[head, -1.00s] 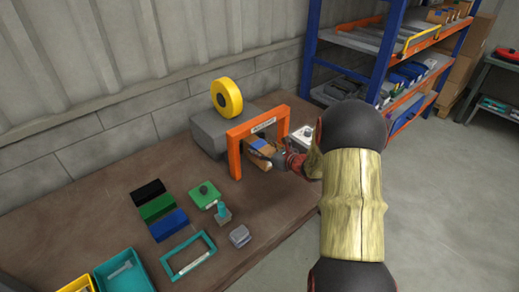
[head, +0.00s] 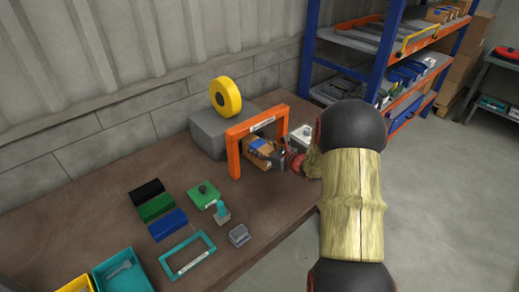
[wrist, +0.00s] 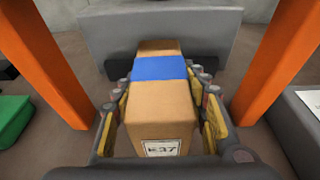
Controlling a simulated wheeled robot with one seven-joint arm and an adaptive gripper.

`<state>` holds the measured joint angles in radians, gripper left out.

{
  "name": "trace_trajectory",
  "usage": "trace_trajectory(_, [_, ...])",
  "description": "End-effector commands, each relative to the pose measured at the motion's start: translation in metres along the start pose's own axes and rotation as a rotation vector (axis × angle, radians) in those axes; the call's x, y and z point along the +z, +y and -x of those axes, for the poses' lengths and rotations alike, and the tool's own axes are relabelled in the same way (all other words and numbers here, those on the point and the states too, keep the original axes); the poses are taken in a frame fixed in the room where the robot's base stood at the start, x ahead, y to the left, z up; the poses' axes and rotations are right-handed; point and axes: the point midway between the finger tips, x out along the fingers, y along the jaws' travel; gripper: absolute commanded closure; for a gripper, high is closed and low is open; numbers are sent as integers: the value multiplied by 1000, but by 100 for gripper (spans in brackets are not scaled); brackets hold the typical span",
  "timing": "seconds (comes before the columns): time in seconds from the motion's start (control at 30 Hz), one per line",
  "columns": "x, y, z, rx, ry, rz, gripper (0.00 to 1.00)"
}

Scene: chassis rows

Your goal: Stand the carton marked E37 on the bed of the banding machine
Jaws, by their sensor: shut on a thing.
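The carton marked E37 (wrist: 160,105) is brown with a blue band across its top. Its E37 label faces the wrist camera. My gripper (wrist: 163,90) is shut on it, with fingers against both sides. In the head view the carton (head: 258,152) is at the opening of the orange arch of the banding machine (head: 234,150), partly hidden by my gripper (head: 272,158). The machine's grey body (head: 208,135) with a yellow reel stands behind the arch. In the wrist view the orange posts (wrist: 272,65) stand on either side. I cannot tell whether the carton touches the bed.
On the bench left of the arch are black, green and blue blocks (head: 156,208), a green box (head: 203,195), a teal frame (head: 188,254) and a small grey block (head: 239,235). A white-topped item (head: 302,136) stands right of the arch. Blue-orange shelving (head: 385,60) is behind.

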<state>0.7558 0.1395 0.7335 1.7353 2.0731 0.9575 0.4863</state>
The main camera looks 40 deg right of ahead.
Motion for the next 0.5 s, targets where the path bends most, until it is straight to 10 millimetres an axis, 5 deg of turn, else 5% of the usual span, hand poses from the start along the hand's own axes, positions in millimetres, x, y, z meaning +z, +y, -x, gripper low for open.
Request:
trace_trajectory(0.2, [-5,0,-2,0,-2,1,100])
trace_trajectory(0.23, [-4,0,-2,0,-2,1,55])
trace_trajectory(0.5, [-4,0,-1,0,-1,0,40])
